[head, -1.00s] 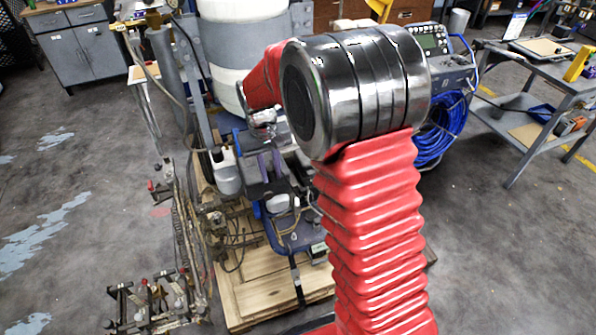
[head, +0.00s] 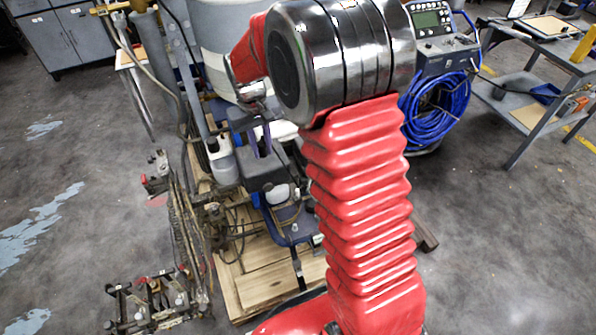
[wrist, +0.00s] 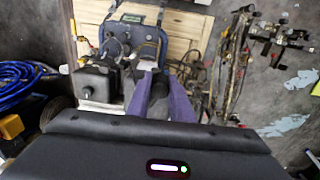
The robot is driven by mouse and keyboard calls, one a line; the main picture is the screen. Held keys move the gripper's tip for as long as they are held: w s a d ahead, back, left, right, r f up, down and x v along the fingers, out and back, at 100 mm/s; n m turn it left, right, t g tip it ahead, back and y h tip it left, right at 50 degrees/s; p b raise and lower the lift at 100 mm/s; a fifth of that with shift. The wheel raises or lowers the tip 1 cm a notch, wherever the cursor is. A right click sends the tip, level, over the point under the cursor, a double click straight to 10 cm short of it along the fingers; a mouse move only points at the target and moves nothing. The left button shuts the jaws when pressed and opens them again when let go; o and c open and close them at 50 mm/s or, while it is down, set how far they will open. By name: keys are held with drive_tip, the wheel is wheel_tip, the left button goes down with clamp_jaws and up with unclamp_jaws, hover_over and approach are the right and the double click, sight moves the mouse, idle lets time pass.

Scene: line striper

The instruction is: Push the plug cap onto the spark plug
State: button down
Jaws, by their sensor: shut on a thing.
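My gripper (wrist: 160,98) shows at the lower middle of the wrist view, its two purple fingers on either side of a dark piece, which looks like the plug cap (wrist: 158,92). The fingers are shut on it. In the head view a small part of the purple fingers (head: 262,139) shows beside the engine (head: 265,172), left of my red arm. The engine's dark box (wrist: 98,80) lies just left of the fingers in the wrist view. I cannot make out the spark plug; the fingers and the cap hide the area ahead of them.
A blue hose coil (head: 436,108) hangs below a control panel at right. A grey workbench (head: 530,110) stands farther right. Open floor lies at both sides.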

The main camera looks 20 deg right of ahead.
drive_tip(key=w+d+f+n, duration=0.1)
drive_tip(key=w+d+f, duration=0.15)
drive_tip(key=f, duration=0.25)
drive_tip(key=w+d+f+n, duration=0.1)
drive_tip(key=d+f, duration=0.2)
drive_tip(key=f, duration=0.2)
drive_tip(key=n+g, duration=0.1)
drive_tip(key=n, duration=0.2)
hover_over(298, 190)
wheel_tip(298, 190, down, 12)
drive_tip(key=shift+f, duration=0.2)
drive_tip(key=shift+w+f, duration=0.1)
drive_tip(key=shift+f, duration=2.8)
drive_tip(key=shift+f, duration=1.45)
idle(0.9)
drive_tip(key=shift+r, duration=0.25)
